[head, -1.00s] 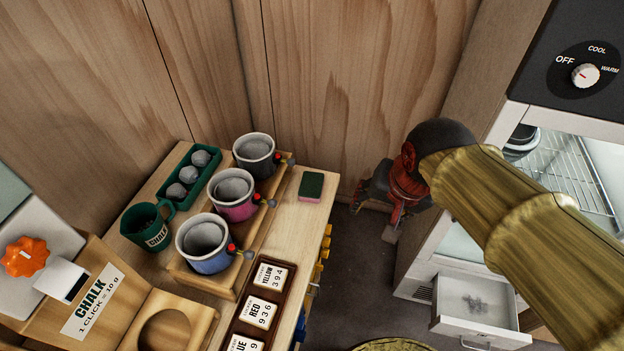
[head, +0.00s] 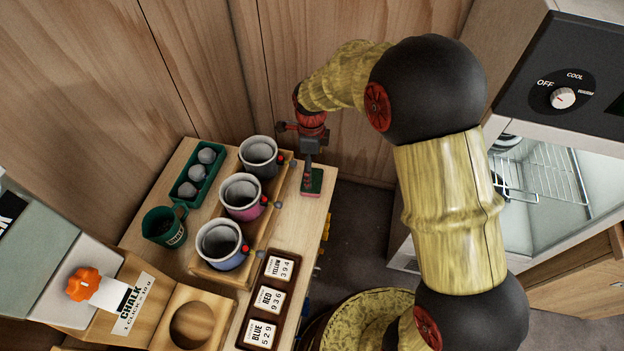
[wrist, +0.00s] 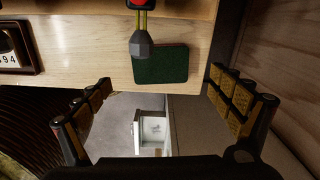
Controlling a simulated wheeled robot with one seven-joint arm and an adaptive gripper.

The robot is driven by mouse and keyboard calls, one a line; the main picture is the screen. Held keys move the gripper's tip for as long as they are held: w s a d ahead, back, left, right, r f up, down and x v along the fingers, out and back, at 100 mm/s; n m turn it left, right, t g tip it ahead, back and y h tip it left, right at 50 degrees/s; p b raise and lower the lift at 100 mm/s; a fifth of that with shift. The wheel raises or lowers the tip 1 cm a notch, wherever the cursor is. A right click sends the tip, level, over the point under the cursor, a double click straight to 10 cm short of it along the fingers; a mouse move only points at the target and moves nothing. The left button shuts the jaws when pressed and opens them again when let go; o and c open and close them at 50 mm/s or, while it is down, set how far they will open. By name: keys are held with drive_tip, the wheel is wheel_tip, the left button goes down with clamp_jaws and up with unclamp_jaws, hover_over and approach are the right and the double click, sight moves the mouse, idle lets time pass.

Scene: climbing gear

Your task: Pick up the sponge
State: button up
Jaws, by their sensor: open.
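The sponge (head: 317,181) has a green top and a pinkish-red edge and lies flat on the wooden bench top near its far right corner. My gripper (head: 309,184) points down over it and hides part of it in the head view. In the wrist view the sponge (wrist: 165,66) lies at the bench edge, ahead of and between the spread fingers. My gripper (wrist: 160,80) is open there, with one finger on each side and nothing held. Whether the fingers touch the sponge or bench cannot be told.
A stand with three cups (head: 240,194) is left of the sponge; a grey-tipped piece (wrist: 141,44) on yellow rods overlaps the sponge's corner in the wrist view. A tray of number tags (head: 268,299) lies nearer. The wooden wall (head: 225,60) is close behind.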

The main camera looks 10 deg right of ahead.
wheel_tip(320, 180, down, 7)
drive_tip(key=shift+d+r+b, duration=0.1)
drive_tip(key=shift+r+b, duration=0.05)
drive_tip(key=shift+b, duration=0.3)
drive_tip(key=shift+c, duration=0.7)
drive_tip(key=c, duration=0.7)
